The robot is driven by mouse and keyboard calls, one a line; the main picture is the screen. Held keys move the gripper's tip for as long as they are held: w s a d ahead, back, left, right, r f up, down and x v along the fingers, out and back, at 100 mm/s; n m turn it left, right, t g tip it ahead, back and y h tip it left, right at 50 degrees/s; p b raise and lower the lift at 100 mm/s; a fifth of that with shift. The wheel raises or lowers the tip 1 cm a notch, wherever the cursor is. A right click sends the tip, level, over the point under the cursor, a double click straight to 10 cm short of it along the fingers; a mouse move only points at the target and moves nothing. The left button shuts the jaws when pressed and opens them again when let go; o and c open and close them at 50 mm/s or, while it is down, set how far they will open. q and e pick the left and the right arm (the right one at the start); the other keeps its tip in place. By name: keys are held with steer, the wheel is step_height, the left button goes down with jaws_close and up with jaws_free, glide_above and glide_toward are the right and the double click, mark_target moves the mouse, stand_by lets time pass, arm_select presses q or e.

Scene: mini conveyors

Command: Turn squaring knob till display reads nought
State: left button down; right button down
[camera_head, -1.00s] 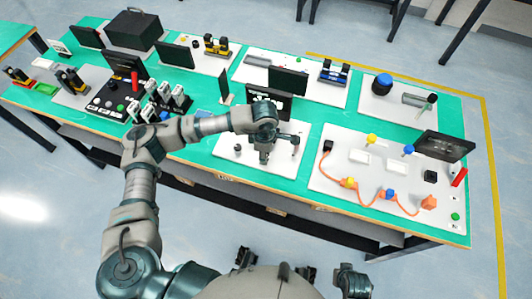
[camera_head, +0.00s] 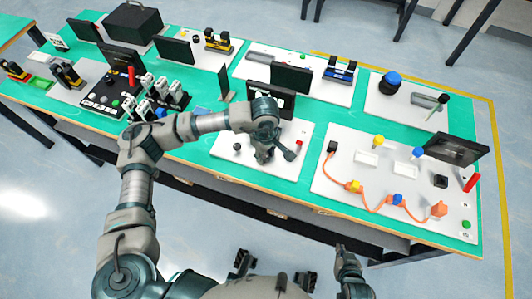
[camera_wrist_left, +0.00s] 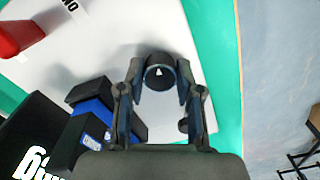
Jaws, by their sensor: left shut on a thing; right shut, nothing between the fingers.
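The squaring knob (camera_wrist_left: 160,73) is a round black knob with a white triangle mark, on a white board (camera_wrist_left: 110,45). In the left wrist view my left gripper (camera_wrist_left: 160,88) has its two fingers closed on either side of it. In the head view my left gripper (camera_head: 264,154) is low over the front of the board and hides the knob. The dark display (camera_head: 285,100) stands behind the gripper. My right gripper (camera_head: 346,258) is low in front of the table, shut and empty.
A blue and black block (camera_wrist_left: 92,105) stands beside the fingers. A red part (camera_wrist_left: 20,32) is at the board's corner. Another black knob (camera_head: 237,147) is left of my gripper. A board with an orange cable (camera_head: 376,207) lies to the right.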

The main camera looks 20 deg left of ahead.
arm_select(q)
steer(key=shift+w+a+r, duration=0.1)
steer(key=shift+w+r, duration=0.05)
steer(key=shift+w, duration=0.05)
steer(key=c, duration=0.9)
jaws_free()
steer(key=shift+o, duration=0.7)
step_height(320, 180, up, 12)
steer(key=shift+a, duration=0.1)
